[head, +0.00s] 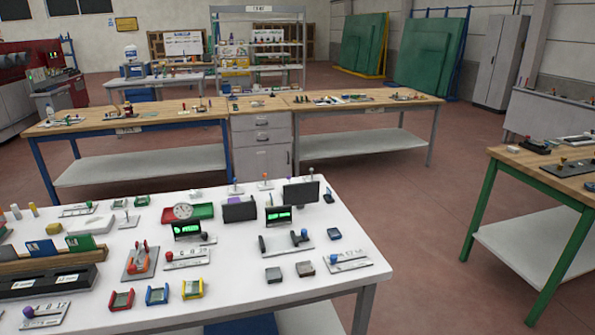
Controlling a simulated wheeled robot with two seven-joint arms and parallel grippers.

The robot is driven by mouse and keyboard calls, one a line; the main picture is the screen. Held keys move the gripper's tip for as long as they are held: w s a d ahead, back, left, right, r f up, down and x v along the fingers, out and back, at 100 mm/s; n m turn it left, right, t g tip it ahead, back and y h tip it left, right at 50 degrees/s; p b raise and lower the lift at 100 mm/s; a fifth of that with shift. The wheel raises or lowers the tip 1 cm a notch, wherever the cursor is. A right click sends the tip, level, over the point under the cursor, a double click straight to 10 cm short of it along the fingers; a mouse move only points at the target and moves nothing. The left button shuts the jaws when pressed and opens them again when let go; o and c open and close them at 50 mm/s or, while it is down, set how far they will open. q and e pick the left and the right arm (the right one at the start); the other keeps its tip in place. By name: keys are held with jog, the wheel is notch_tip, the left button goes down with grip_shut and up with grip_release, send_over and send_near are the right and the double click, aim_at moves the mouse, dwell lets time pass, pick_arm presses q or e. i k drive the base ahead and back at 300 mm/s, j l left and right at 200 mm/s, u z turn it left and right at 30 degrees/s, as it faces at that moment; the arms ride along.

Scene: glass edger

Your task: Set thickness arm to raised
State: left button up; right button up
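Neither of my grippers shows in the head view. A white table (232,272) in front of me bears many small devices. I cannot tell which is the thickness arm. Marked plates with small knobs include a middle plate (187,258) and a right plate (348,262). Their markings are too small to read surely.
Small red, blue and yellow holders (157,294) line the front. A wooden bench (360,104) stands behind, a green-legged table (563,175) at right. Red floor between is clear.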

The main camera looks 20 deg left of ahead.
aim_at(133, 267)
jog(key=u, duration=1.55)
